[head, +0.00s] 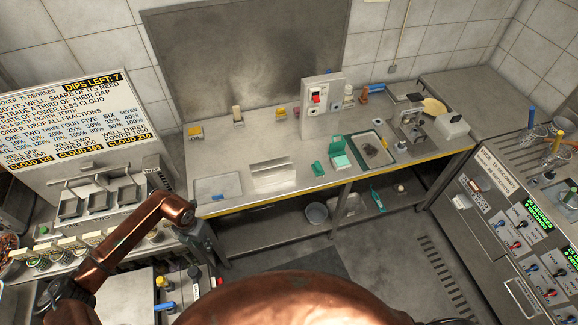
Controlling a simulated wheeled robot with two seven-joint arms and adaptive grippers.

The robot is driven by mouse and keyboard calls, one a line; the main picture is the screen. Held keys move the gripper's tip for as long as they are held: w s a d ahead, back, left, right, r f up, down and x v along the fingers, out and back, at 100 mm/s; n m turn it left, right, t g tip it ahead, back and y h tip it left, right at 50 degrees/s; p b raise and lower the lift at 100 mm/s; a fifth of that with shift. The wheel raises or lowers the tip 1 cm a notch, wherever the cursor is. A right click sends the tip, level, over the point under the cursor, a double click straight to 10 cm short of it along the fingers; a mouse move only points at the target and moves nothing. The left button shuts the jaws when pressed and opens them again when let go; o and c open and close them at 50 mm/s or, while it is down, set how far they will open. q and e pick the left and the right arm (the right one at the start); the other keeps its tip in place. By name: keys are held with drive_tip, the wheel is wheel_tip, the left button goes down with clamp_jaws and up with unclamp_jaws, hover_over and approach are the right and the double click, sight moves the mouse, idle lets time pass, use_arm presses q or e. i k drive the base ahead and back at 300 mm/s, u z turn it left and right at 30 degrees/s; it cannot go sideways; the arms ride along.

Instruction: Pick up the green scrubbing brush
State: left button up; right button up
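A small green block-like thing (317,169) lies on the steel counter, left of a teal open box (340,155); it looks like the green scrubbing brush, but it is too small to be sure. A long teal thing with a pale end (377,198) leans or lies on the lower shelf; it may also be a brush. My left gripper (211,250) hangs at the counter's front left corner, pointing down, well left of both and touching neither. Whether its fingers are open or shut is too small to tell. My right gripper does not show.
The counter (235,203) has a yellow-edged front. A metal tray (218,187) is at its left, a dark-filled tray (371,148) right of the teal box. A switch box (320,105) stands behind. A grey bucket (317,213) is below. A control panel (520,235) is at right.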

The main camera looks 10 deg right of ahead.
sight(318, 171)
drive_tip(key=i, duration=1.1)
drive_tip(key=z, duration=1.95)
